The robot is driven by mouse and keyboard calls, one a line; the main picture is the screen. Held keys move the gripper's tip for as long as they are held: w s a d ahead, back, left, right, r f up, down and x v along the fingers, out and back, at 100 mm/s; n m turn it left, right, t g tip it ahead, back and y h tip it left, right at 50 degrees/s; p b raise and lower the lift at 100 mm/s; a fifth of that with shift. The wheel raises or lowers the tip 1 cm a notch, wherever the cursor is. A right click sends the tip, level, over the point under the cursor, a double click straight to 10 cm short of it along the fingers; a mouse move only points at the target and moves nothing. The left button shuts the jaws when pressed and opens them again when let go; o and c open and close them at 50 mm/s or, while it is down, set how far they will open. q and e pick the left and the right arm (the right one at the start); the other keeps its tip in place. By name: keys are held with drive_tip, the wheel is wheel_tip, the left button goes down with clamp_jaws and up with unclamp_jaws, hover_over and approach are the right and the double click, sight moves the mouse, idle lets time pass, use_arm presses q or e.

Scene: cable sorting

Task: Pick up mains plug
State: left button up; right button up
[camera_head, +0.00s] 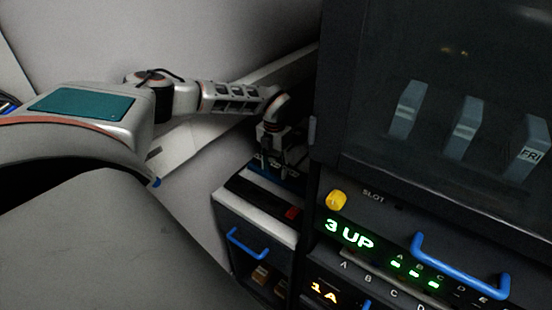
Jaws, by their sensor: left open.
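My left arm reaches in from the left along the pale wall. My left gripper (277,172) is open and points down over the back of the dark top of a low cabinet (262,204), just left of the tall dark cabinet. Its fingers are small and dark in this view. I cannot make out a mains plug; anything between or under the fingers is too dark and small to tell. My right gripper is not in view.
A small red piece (292,213) lies on the low cabinet's top, near the tall cabinet (318,160). Blue handles (247,244) stick out from the fronts. The panel (400,255) has a yellow knob (336,200) and lit green text "3 UP". Pale blocks (465,125) stand behind dark glass.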

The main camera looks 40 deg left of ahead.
sight(275, 167)
use_arm(q)
drive_tip(key=c, duration=1.2)
drive_tip(key=shift+c, duration=0.2)
wheel_tip(275, 167, up, 24)
drive_tip(key=shift+f, duration=0.2)
drive_tip(key=shift+w+f, duration=0.1)
drive_tip(key=shift+f, duration=0.05)
idle(0.3)
